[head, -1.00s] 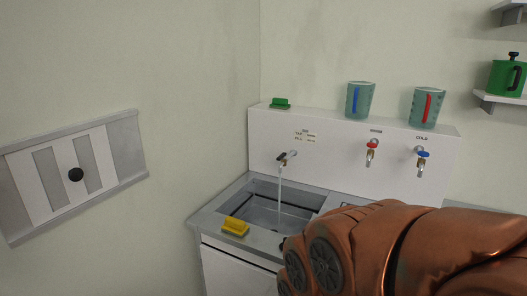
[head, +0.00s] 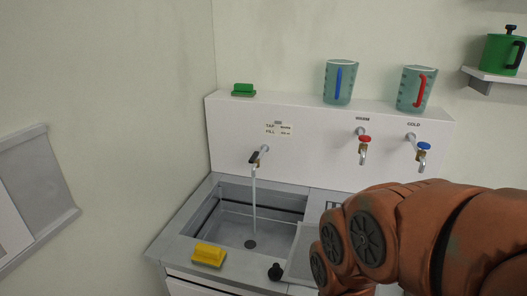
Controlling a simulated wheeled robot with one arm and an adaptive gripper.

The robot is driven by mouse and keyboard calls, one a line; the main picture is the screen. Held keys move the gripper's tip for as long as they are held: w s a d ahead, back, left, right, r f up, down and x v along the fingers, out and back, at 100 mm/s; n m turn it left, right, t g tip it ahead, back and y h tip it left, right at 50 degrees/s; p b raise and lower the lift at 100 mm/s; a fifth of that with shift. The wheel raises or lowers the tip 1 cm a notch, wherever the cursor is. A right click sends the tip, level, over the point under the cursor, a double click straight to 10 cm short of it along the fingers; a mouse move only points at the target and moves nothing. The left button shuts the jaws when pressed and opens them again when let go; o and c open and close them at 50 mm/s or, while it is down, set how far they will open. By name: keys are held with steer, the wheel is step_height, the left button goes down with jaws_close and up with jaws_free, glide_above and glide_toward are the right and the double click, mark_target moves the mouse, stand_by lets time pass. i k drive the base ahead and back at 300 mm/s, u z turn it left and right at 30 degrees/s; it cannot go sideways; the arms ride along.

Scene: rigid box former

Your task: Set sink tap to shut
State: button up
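The sink tap (head: 260,156) sticks out of the white back panel above the sink (head: 182,224). It has a dark lever, and a thin stream of water (head: 254,205) runs from it into the basin. A red-handled tap (head: 364,142) and a blue-handled tap (head: 423,149) are on the same panel to the right, with no water seen under them. My copper-coloured arm fills the lower right, right of the sink tap and apart from it. My gripper's fingers do not show.
A yellow sponge (head: 209,254) lies on the sink's front edge, with a black knob (head: 275,271) to its right. A green sponge (head: 243,90) and two measuring jugs (head: 340,82) (head: 416,88) stand on the panel's top. A green pot (head: 502,54) sits on a shelf. Space before the sink tap is clear.

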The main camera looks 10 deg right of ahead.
mark_target(255, 156)
steer(key=k, duration=0.6)
steer(key=u, duration=0.55)
steer(key=i, duration=1.05)
steer(key=u, duration=0.05)
